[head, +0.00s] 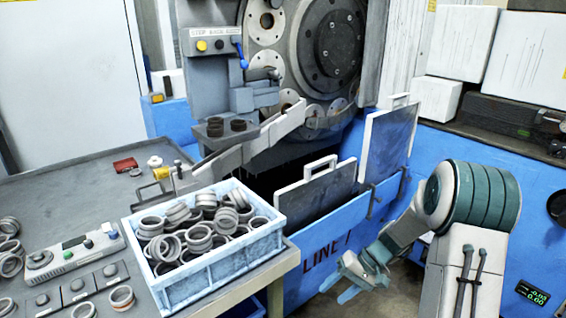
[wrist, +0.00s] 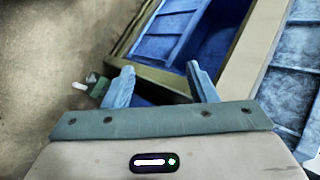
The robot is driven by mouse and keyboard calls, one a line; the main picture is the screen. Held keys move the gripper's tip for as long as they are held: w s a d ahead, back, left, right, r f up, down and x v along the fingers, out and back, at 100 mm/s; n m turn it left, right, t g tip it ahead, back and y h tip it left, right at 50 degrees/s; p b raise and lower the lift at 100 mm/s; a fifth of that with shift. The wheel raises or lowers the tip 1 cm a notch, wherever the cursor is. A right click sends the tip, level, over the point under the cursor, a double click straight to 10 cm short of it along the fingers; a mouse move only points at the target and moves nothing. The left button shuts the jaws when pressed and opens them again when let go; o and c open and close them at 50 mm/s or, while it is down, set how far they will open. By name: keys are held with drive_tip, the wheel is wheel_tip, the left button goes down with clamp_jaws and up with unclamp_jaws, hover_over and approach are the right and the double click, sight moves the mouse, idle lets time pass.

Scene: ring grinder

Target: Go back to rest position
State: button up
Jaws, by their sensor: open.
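My gripper (head: 338,283) hangs low in front of the blue machine panel marked LINE, right of the table with the crate. Its light blue fingers point down and to the left in the head view. In the wrist view the two fingers of my gripper (wrist: 160,88) stand apart with nothing between them. My gripper is open and empty. My arm (head: 400,235) is bent, with its green-grey elbow raised at the right.
A blue crate (head: 220,263) full of metal rings stands at the corner of the grey table (head: 85,200). The ring grinder (head: 330,50) with its large disc is behind. Two grey panels with handles (head: 390,140) (head: 318,190) stand upright at its front.

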drive_tip(key=s+r+t+h+p, duration=0.1)
drive_tip(key=s+r+p, duration=0.3)
drive_tip(key=r, duration=0.7)
drive_tip(key=s+r+t+h+p, duration=0.2)
drive_tip(key=s+r+h+p, duration=0.2)
drive_tip(key=s+r, duration=0.5)
drive_tip(key=s+r+t+h+p, duration=0.1)
drive_tip(key=s+r+h+p, duration=0.2)
drive_tip(key=r, duration=1)
drive_tip(key=s+p, duration=0.3)
drive_tip(key=shift+s+d+t, duration=0.3)
drive_tip(key=shift+d, duration=0.05)
drive_tip(key=c, duration=0.3)
drive_tip(key=shift+d, duration=0.15)
drive_tip(key=shift+c, duration=0.2)
